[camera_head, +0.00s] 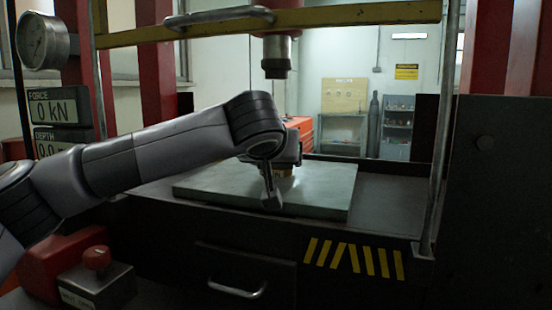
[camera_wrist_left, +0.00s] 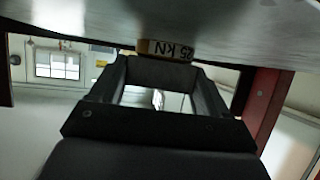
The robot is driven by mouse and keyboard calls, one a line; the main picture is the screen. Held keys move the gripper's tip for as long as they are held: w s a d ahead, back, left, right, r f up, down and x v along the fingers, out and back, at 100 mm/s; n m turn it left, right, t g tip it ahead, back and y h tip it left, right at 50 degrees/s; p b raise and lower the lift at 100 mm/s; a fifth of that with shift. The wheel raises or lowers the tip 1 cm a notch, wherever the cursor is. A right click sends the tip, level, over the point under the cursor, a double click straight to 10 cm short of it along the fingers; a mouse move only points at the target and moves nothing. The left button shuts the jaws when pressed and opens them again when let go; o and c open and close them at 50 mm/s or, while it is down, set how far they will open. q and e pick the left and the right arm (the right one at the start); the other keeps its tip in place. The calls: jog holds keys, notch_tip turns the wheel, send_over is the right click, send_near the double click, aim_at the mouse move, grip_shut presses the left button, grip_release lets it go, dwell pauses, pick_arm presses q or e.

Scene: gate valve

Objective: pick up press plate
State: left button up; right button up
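A flat grey-green plate (camera_head: 325,185) lies on the dark press bed. My left arm reaches in from the left, and my left gripper (camera_head: 278,188) is low over this plate. A small yellow piece (camera_head: 286,171) shows partly behind the gripper. In the left wrist view, which is upside down, a yellow and white piece marked "25 KN" (camera_wrist_left: 167,49) touches the plate's surface (camera_wrist_left: 80,28). The left fingers (camera_wrist_left: 162,75) stand apart, with a dark bar spanning their gap; I cannot tell whether they grip it. My right gripper is not in view.
The press ram (camera_head: 276,56) hangs above the plate under a yellow crossbeam (camera_head: 350,14). A metal post (camera_head: 442,140) stands at the right. A red-buttoned box (camera_head: 97,275) is at the lower left. The bed's right side is clear.

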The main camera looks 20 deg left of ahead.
pick_arm(q)
grip_shut()
jog(key=shift+w+r, duration=0.1)
jog(key=shift+r, duration=0.2)
